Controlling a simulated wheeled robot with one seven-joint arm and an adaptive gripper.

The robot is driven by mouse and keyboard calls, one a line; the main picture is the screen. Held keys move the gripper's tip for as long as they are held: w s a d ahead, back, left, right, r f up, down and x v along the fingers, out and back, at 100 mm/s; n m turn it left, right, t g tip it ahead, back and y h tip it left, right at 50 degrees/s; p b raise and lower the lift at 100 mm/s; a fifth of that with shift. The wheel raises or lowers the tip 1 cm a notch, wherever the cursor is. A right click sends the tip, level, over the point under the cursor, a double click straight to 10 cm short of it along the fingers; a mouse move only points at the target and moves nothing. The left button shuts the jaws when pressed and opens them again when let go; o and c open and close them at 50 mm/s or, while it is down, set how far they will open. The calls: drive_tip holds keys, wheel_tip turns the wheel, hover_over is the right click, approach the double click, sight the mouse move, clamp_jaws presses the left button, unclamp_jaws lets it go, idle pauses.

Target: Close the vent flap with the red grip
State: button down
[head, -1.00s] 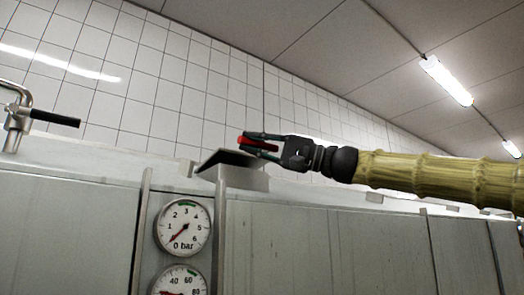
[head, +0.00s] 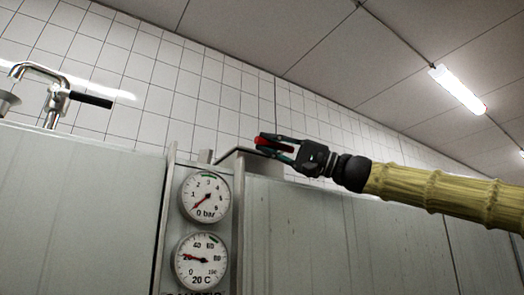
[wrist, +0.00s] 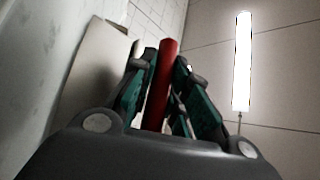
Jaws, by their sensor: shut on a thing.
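The red grip (head: 261,140) is between the fingers of my gripper (head: 270,146), which is shut on it. In the wrist view the red grip (wrist: 162,84) stands as a red bar between the dark green finger pads (wrist: 161,88). The vent flap (head: 241,153) shows nearly edge-on in the head view, a thin, slightly tilted plate at the top of the cabinet, above the gauges. A pale grey plate (wrist: 97,72), likely the flap, lies left of the fingers in the wrist view. The vent opening is hidden.
Two round gauges (head: 206,197) (head: 201,261) are on the panel below the flap. A metal tap with a black handle (head: 90,100) is at the left. A tiled wall stands behind, with ceiling lamps (head: 458,89) at the upper right.

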drive_tip(key=shift+a+f, duration=0.15)
drive_tip(key=shift+f, duration=0.3)
drive_tip(key=c, duration=1.7)
unclamp_jaws()
drive_tip(key=o, duration=0.3)
drive_tip(key=shift+d, duration=0.3)
drive_tip(key=shift+o, duration=0.2)
drive_tip(key=shift+a+r, duration=0.1)
drive_tip(key=shift+r, duration=0.05)
drive_tip(key=w+v, duration=0.1)
drive_tip(key=v, duration=1.1)
drive_tip(key=shift+s, duration=0.35)
